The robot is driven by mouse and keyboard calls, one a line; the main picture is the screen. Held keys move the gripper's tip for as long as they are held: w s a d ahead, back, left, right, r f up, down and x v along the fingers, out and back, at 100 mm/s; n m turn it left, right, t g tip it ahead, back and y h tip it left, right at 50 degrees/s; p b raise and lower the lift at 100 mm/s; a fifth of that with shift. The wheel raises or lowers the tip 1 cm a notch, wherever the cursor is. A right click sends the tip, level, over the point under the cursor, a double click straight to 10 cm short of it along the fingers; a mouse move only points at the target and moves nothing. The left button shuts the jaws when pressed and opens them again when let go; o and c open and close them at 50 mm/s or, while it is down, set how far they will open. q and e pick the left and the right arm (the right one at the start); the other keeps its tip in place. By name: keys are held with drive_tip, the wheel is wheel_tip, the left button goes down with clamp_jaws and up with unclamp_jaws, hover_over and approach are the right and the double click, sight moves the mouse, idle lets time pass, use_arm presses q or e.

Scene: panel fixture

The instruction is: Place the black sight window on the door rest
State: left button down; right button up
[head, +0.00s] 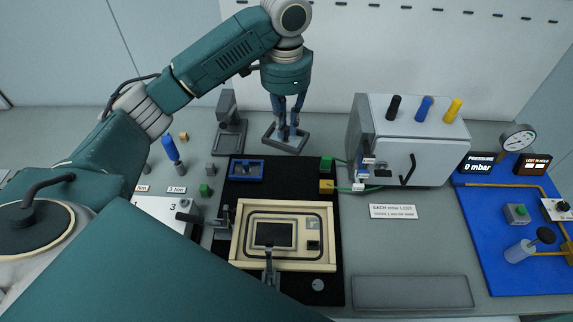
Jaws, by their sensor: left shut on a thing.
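My left gripper (286,127) reaches down at the back of the bench, its fingers closed over a low grey rectangular piece with a raised rim, which looks like the door rest (268,142). What the fingers grip is small, dark and mostly hidden; it appears to be the black sight window. I cannot tell whether it touches the rest. A cream panel (319,205) lies on a black mat at the front. A dark framed rectangle (271,234) shows in its middle; I cannot tell whether it is a pane or an opening. My right gripper is out of view.
A grey stand (229,125) is close left of the left gripper. A blue holder (246,170) lies on the mat. A white box (418,143) with coloured knobs stands right. A blue board (500,235) with a gauge is far right. A grey tray (412,292) lies front right.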

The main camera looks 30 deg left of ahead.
sight(285, 141)
use_arm(q)
drive_tip(key=f, duration=0.2)
drive_tip(key=f+p, duration=0.1)
drive_tip(key=f, duration=0.4)
drive_tip(key=shift+s+f, duration=0.1)
drive_tip(key=shift+s, duration=0.25)
wheel_tip(285, 141, down, 6)
drive_tip(key=shift+w+f+p, duration=0.1)
drive_tip(key=shift+w+p, duration=0.05)
drive_tip(key=shift+p, duration=0.5)
wheel_tip(285, 141, down, 4)
drive_tip(key=shift+r, duration=0.25)
drive_tip(key=shift+w+f, duration=0.1)
drive_tip(key=shift+f, duration=0.1)
drive_tip(key=shift+f+p, duration=0.1)
drive_tip(key=shift+p, duration=0.2)
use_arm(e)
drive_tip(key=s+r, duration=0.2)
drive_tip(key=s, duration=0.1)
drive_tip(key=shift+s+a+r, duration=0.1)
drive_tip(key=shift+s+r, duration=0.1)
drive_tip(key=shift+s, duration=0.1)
